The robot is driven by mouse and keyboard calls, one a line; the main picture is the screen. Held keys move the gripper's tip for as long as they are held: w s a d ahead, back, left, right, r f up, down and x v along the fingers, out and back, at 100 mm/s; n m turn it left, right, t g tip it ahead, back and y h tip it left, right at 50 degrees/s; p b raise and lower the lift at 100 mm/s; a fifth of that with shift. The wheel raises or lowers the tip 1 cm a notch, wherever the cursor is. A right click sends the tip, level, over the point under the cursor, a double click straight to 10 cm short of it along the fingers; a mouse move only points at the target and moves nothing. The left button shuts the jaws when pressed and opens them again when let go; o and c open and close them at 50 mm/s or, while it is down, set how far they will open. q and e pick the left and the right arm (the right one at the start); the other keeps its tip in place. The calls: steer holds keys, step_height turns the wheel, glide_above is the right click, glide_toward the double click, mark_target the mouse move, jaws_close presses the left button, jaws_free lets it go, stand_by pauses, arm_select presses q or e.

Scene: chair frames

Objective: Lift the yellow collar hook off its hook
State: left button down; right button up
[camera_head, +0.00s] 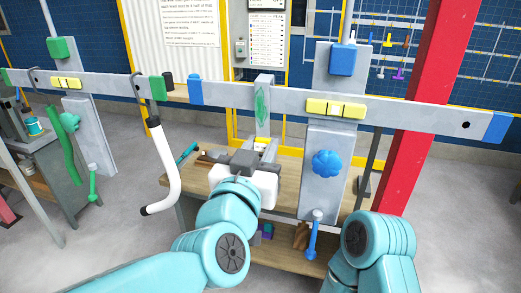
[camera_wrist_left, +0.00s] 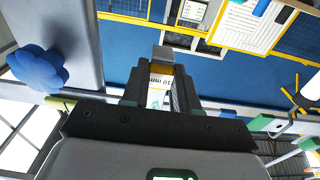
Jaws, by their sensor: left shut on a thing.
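My left gripper (camera_head: 255,150) is shut on a small block (camera_wrist_left: 160,85) with yellow edges and a white face marked "10 mm". It is in front of the grey bar, above the wooden bench. The gripper's dark fingers (camera_wrist_left: 160,95) close around this block in the left wrist view. A small yellow hook-like piece (camera_head: 388,40) hangs on the blue back wall at the upper right, far from the gripper. I cannot tell for sure that it is the yellow collar hook. My right arm shows at the lower right, but its gripper is out of view.
A long grey bar (camera_head: 225,93) with yellow blocks (camera_head: 336,108) crosses the view. Behind it stand a grey post with a blue knob (camera_head: 327,163) and a red column (camera_head: 425,110). A white curved handle (camera_head: 164,165) hangs at left. The wooden bench (camera_head: 285,170) is below.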

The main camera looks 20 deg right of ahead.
arm_select(q)
steer(key=shift+w+d+r, duration=0.2)
steer(key=shift+w, duration=0.05)
steer(key=shift+s+a+r+p, duration=0.1)
steer(key=shift+r+p, duration=0.2)
steer(key=shift+p, duration=0.15)
steer(key=shift+r, duration=0.1)
steer(key=shift+w, duration=0.2)
steer(key=shift+s, duration=0.1)
steer(key=shift+v, duration=1.5)
steer(key=shift+r, duration=0.15)
steer(key=shift+s, duration=0.1)
steer(key=shift+s+a+r, duration=0.2)
steer(key=shift+s+a, duration=0.25)
steer(key=shift+s, duration=0.25)
steer(key=shift+s+a+r, duration=0.2)
steer(key=shift+s+a, duration=0.25)
steer(key=shift+s, duration=0.25)
steer(key=shift+s+a+r, duration=0.15)
steer(key=shift+s+a, duration=0.3)
steer(key=shift+s, duration=0.2)
